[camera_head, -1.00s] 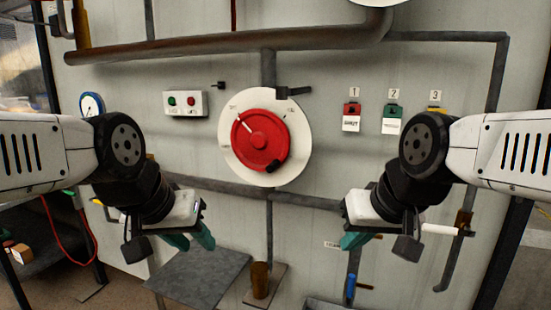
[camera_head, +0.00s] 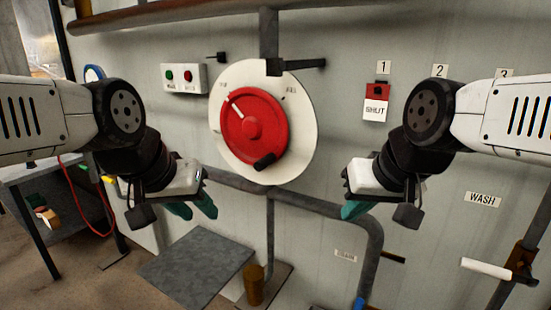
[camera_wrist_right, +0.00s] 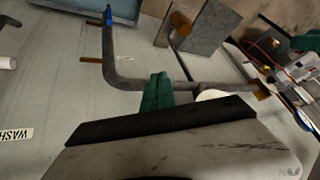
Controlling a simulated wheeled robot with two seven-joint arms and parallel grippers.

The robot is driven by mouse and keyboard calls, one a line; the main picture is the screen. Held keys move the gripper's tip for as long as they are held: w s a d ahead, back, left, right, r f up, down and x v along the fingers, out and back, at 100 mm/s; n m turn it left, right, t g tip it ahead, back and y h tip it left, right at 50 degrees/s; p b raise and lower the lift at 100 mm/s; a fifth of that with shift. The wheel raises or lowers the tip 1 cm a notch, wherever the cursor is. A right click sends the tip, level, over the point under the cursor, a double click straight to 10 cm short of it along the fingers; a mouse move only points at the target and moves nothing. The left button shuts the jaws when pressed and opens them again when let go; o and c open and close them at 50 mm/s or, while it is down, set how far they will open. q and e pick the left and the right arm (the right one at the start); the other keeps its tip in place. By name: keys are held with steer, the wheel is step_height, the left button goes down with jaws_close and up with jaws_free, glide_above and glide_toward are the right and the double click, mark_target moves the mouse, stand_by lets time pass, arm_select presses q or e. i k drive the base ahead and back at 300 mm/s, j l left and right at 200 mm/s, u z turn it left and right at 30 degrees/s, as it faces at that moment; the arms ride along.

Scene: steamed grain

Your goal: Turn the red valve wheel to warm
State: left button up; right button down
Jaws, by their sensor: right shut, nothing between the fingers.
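The red valve wheel (camera_head: 272,117) is mounted on a round white dial plate (camera_head: 302,140) on the wall, in the middle of the head view. Its white pointer mark (camera_head: 235,108) points to the upper left, near small print I cannot read. A black handle knob (camera_head: 265,162) sits at its lower right. My left gripper (camera_head: 200,213) is open and empty, below and left of the wheel. My right gripper (camera_head: 353,210) is shut and empty, below and right of the wheel. In the right wrist view its teal fingers (camera_wrist_right: 157,93) are together. Neither gripper touches the wheel.
A black bar (camera_head: 300,64) sticks out above the dial. A grey pipe (camera_head: 330,208) runs below it. A green-and-red button box (camera_head: 184,77) is at left and a SHUT tag (camera_head: 375,108) at right. A grey plate (camera_head: 195,268) lies low in front.

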mark_target(254, 126)
steer(key=k+j+u, duration=0.15)
steer(key=k+j, duration=0.85)
steer(key=j, duration=0.1)
